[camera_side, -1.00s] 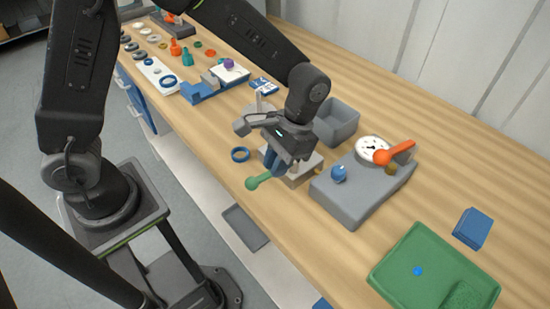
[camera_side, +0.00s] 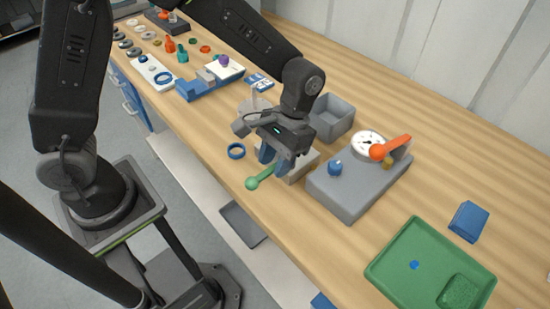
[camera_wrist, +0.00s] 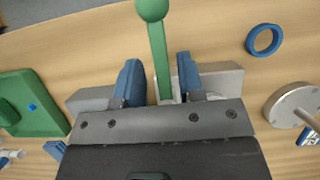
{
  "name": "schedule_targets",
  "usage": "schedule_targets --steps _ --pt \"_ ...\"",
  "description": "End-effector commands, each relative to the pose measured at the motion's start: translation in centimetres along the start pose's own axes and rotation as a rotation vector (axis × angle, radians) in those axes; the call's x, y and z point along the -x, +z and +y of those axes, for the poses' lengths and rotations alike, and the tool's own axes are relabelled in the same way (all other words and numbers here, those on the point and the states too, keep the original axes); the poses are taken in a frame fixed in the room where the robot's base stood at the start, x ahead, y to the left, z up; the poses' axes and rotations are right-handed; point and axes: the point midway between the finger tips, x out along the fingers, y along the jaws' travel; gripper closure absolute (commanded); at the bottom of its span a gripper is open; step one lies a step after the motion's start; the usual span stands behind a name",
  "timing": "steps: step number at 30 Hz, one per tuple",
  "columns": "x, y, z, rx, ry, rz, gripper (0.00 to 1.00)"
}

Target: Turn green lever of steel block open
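The green lever (camera_wrist: 157,48) has a round ball end and sticks out from the steel block (camera_wrist: 222,79) in the wrist view. In the side view the lever (camera_side: 262,178) points toward the bench's front edge, and the block (camera_side: 303,165) is partly hidden behind my gripper. My gripper (camera_wrist: 159,78) is open, with blue fingertips on either side of the lever's shaft near the block. A gap shows between each finger and the shaft in the wrist view. My gripper (camera_side: 275,160) is low over the block in the side view.
A grey unit (camera_side: 345,195) with a dial, blue knob and orange lever stands just right of the block. A grey bin (camera_side: 333,124) is behind. A blue ring (camera_side: 236,151) lies left of the block. A green tray (camera_side: 400,265) is at the front right.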

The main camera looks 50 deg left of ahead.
Motion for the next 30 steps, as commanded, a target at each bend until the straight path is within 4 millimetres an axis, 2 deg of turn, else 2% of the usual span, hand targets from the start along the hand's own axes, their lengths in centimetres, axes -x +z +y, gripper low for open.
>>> schedule_targets --steps 8,13,17,24,30 --pt "0.0 0.0 0.0 -0.003 -0.002 -0.001 0.58" --pt "1.1 -0.1 0.0 -0.003 -0.001 0.002 0.58" --pt "3.5 -0.1 0.0 -0.003 0.001 0.005 0.58" --pt "9.0 -0.1 0.0 -0.002 0.001 0.005 0.58" --pt "12.3 -0.1 0.0 -0.003 -0.001 0.002 0.58"
